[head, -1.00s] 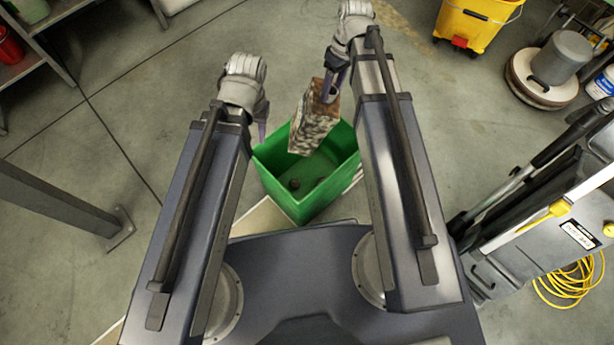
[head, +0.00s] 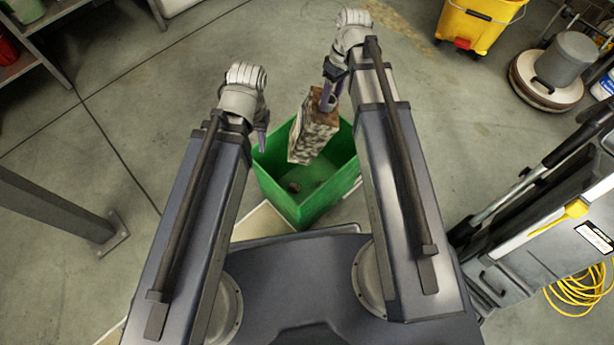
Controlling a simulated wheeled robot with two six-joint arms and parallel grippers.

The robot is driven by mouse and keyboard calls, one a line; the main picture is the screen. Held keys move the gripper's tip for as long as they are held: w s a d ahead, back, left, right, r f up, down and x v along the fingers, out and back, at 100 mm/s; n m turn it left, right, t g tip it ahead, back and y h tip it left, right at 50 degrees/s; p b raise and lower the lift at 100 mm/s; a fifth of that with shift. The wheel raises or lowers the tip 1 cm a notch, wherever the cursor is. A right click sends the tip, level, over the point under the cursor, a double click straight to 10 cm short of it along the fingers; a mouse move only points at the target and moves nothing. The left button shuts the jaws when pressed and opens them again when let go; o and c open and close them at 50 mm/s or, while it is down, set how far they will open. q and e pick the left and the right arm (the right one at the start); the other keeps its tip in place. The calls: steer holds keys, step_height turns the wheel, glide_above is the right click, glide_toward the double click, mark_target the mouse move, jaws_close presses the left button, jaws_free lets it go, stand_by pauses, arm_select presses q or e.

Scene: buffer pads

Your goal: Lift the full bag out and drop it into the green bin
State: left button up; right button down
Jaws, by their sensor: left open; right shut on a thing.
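The bag (head: 312,135) is a tall mottled brown and grey block shape, slightly tilted, above the green bin's back part. My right gripper (head: 329,97) is shut on its top end and holds it up. The green bin (head: 312,207) stands open on the floor between my arms. A small dark lump shows on its floor, and the bag hides part of its inside and back rim. My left gripper (head: 262,140) is open and empty, just left of the bin's left rim.
A yellow mop bucket (head: 480,22) and a round floor machine (head: 552,75) stand at the back right. A grey cart (head: 540,255) with poles is at the right, near a coiled yellow cable (head: 582,290). A metal post (head: 55,208) and shelves (head: 50,20) are at the left. Open concrete floor lies between.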

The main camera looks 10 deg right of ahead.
steer(key=shift+d+b+x, duration=0.1)
steer(key=shift+b+x, duration=0.35)
steer(key=shift+x, duration=0.2)
steer(key=shift+d+b+x, duration=0.15)
steer(key=shift+b+x, duration=0.25)
steer(key=shift+x, duration=0.2)
arm_select(q)
step_height(320, 180, down, 2)
steer(key=shift+f, duration=0.25)
arm_select(e)
steer(key=shift+w, duration=0.15)
steer(key=shift+c, duration=1)
jaws_free()
steer(key=p+v, duration=0.7)
steer(key=v, duration=0.1)
steer(key=shift+p, duration=0.4)
arm_select(q)
step_height(320, 180, up, 8)
steer(key=shift+f, duration=0.2)
arm_select(e)
steer(key=shift+f, duration=0.1)
